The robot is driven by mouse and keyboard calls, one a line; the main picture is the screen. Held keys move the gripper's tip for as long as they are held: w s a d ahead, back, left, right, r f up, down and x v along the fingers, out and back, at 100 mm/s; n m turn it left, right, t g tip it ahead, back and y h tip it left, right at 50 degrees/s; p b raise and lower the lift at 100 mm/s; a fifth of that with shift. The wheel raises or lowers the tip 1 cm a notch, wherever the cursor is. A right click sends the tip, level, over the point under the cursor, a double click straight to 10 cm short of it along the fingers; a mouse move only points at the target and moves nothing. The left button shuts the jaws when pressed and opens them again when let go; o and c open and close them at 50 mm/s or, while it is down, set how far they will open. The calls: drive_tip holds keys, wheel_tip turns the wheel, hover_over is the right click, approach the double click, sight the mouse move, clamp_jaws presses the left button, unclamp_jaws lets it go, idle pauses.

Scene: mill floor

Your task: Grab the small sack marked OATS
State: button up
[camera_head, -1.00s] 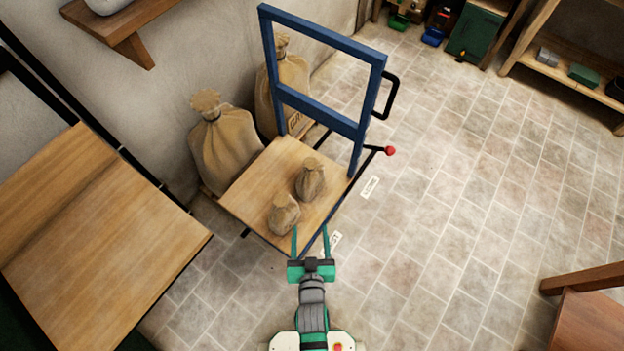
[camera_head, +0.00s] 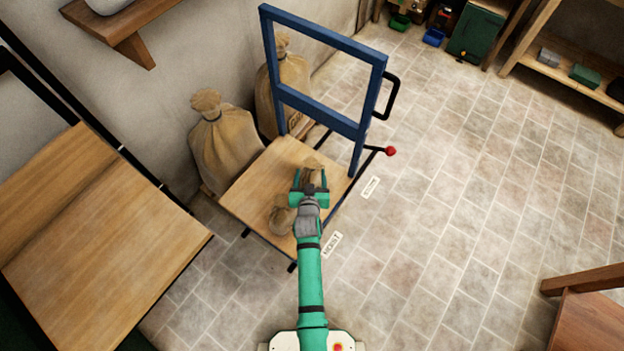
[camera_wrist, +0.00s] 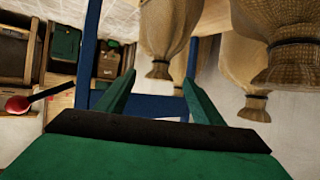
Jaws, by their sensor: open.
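Two small tan sacks are on the wooden deck of a blue-framed cart. The rear small sack (camera_head: 312,165) is partly hidden by my gripper (camera_head: 310,178). The front small sack (camera_head: 281,220) stands just left of my wrist. I can read no marking on either, so I cannot tell which is OATS. In the wrist view, which is upside down, my open gripper (camera_wrist: 160,88) has a sack (camera_wrist: 166,32) beyond and between its fingers, apparently the rear small one. A closer sack (camera_wrist: 280,40) fills the upper right. Contact cannot be told.
The cart deck (camera_head: 250,190) has a blue upright frame (camera_head: 320,112) behind it and a red-knobbed lever (camera_head: 389,151) at the right. Large sacks (camera_head: 225,150) (camera_head: 292,90) stand by the wall. A wooden table (camera_head: 100,240) is at left.

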sight(311, 165)
drive_tip(key=x, duration=0.5)
drive_tip(key=shift+w+r, duration=0.2)
drive_tip(key=shift+w, duration=0.25)
drive_tip(key=shift+w+d+f, duration=0.1)
drive_tip(key=shift+w+f, duration=0.1)
drive_tip(key=shift+w, duration=0.15)
clamp_jaws()
drive_tip(key=shift+w+r, duration=0.1)
drive_tip(key=shift+r, duration=0.1)
